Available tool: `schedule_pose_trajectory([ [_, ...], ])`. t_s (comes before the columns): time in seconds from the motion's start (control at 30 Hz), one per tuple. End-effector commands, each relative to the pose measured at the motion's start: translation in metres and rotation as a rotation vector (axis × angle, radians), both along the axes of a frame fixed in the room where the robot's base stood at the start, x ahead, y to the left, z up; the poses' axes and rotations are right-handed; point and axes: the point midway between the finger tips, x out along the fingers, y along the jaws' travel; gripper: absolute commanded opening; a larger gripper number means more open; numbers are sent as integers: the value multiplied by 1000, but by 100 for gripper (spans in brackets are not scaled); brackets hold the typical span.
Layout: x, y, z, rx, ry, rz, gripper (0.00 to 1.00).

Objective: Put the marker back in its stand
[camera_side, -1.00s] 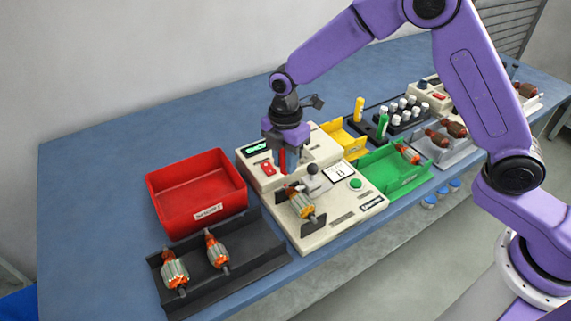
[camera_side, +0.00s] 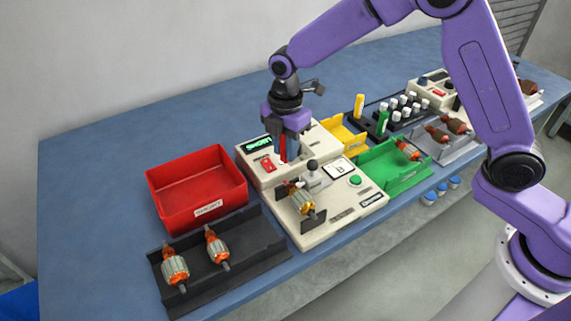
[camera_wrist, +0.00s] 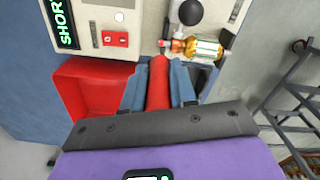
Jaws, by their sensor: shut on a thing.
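My gripper (camera_side: 288,152) is shut on a red marker (camera_side: 283,149) and holds it upright above the beige tester (camera_side: 345,202). The wrist view shows the red marker (camera_wrist: 158,82) between the two blue-grey fingers (camera_wrist: 158,88). In the side view its lower end is near the armature (camera_side: 302,203) on the tester; I cannot tell whether they touch. The dark marker stand (camera_side: 371,130) is to the right, behind the green bin. A yellow marker (camera_side: 359,106) and a green marker (camera_side: 383,122) stand upright in it.
A red bin (camera_side: 165,207) and a dark tray (camera_side: 245,259) with two armatures lie left. The tester's display (camera_wrist: 60,22) reads SHORT. A yellow bin (camera_side: 352,147), a green bin (camera_side: 405,180) and several white-capped bottles (camera_side: 404,104) stand right. The back-left table is clear.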

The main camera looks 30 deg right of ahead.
Motion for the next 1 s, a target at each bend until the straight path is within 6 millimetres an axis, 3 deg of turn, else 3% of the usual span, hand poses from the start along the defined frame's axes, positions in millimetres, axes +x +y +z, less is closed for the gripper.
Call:
schedule_pose_trajectory([
  [0.13,14,-18,-3,0,0,-33,0],
  [0.27,38,-54,-9,0,1,-92,0],
  [0.6,96,-186,-29,0,1,-277,0],
  [0.8,112,-268,-41,0,1,-380,0],
  [1.0,115,-340,-51,0,0,-467,0],
])
